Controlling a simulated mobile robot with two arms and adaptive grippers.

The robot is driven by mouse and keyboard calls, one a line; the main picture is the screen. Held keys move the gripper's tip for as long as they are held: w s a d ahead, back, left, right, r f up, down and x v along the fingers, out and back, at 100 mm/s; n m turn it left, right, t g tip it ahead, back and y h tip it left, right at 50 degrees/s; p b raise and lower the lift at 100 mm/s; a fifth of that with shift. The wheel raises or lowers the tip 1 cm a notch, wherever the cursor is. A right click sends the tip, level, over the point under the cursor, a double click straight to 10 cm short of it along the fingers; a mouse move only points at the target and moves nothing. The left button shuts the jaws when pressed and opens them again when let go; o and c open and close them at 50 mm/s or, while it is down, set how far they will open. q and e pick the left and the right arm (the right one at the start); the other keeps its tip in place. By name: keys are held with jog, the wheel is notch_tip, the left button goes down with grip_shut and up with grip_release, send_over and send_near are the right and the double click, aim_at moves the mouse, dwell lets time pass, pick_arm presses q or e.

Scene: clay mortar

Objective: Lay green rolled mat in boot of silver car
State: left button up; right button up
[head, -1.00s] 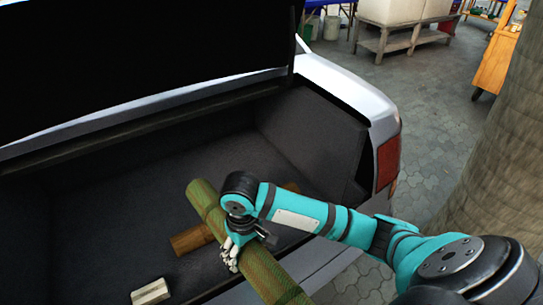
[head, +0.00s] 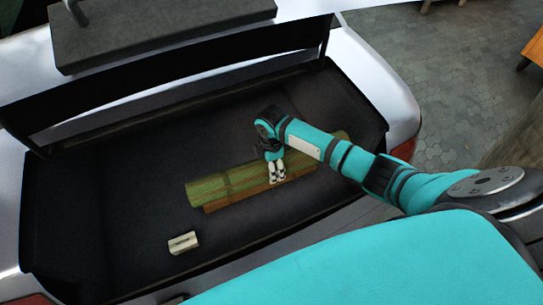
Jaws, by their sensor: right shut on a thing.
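The green rolled mat (head: 225,185) is inside the open boot (head: 90,205) of the silver car (head: 368,60), lying lengthwise across it. My right gripper (head: 276,172) is shut on the mat near its middle, reaching down from above. A brown roll (head: 240,201) lies alongside the mat on its near side, partly hidden by it. I cannot tell whether the mat rests on the boot floor or on the brown roll. My left gripper is not in view.
A small pale block (head: 183,243) lies on the boot floor near the front edge. The left part of the boot floor is clear. A dark grey slab (head: 165,35) shows at the top, above the boot opening. Paving (head: 440,90) lies to the right.

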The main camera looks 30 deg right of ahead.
jog(key=shift+f+b, duration=0.3)
jog(key=shift+b, duration=0.05)
pick_arm(q)
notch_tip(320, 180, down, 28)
jog(key=b, duration=2.8)
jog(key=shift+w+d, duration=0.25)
pick_arm(e)
notch_tip(320, 180, down, 32)
jog(key=o, duration=1.7)
jog(key=shift+c, duration=0.2)
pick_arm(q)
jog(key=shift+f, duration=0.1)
